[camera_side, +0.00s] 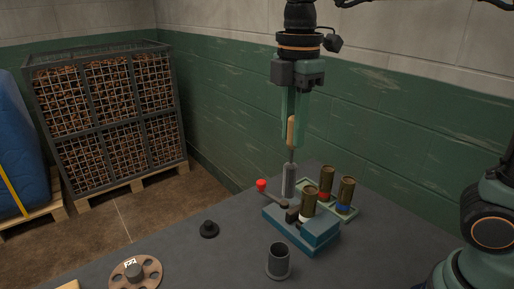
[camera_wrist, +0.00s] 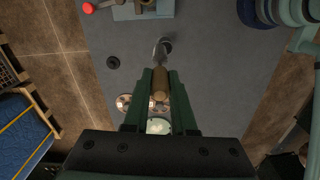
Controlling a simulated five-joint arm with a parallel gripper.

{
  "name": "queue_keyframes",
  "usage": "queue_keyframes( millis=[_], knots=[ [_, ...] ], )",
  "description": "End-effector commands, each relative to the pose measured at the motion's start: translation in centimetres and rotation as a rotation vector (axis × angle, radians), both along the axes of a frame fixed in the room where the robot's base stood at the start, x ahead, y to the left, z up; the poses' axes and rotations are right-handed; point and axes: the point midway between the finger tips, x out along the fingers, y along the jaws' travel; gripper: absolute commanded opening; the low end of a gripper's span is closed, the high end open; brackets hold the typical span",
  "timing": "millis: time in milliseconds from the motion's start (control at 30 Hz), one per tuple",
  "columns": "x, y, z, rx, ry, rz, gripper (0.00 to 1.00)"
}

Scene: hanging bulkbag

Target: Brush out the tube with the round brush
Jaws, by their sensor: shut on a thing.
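My gripper (camera_side: 292,138) has long green fingers shut on the wooden handle of the round brush (camera_side: 292,130). The brush hangs upright, its grey bristle end (camera_side: 288,182) down and clear of the table. In the wrist view the brush (camera_wrist: 160,84) points away between the fingers, its bristle end overlapping a dark cup. A brown tube with a white band (camera_side: 308,203) stands upright at the blue vise (camera_side: 318,236), apart from the brush; whether the jaws grip it is unclear. The vise has a red-knobbed handle (camera_side: 262,185).
A pale green tray (camera_side: 345,213) behind the vise bears brown tubes with red (camera_side: 326,182) and blue (camera_side: 346,194) bands. A dark open cup (camera_side: 278,262) stands in front. A black knobbed piece (camera_side: 209,229) and a holed disc (camera_side: 136,273) lie left, with bare table between.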

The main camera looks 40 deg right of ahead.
Motion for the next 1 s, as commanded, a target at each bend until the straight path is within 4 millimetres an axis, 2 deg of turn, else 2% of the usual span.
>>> queue_keyframes(
  millis=[33, 200, 300, 400, 667, 1000],
  knots=[
    [0.7, -1.7, -0.7, -0.001, 0.004, -0.067, 0.0],
    [2.2, -6.7, -2.7, 0.0, 0.004, -0.257, 0.0],
    [2.6, -8.8, -3.5, 0.0, 0.003, -0.333, 0.0],
    [2.7, -9.9, -3.9, -0.001, 0.001, -0.376, 0.0],
    [2.8, -10.5, -4.7, -0.001, 0.001, -0.398, 0.0],
    [2.8, -10.4, -6.8, -0.001, 0.002, -0.396, 0.0]
  ],
)
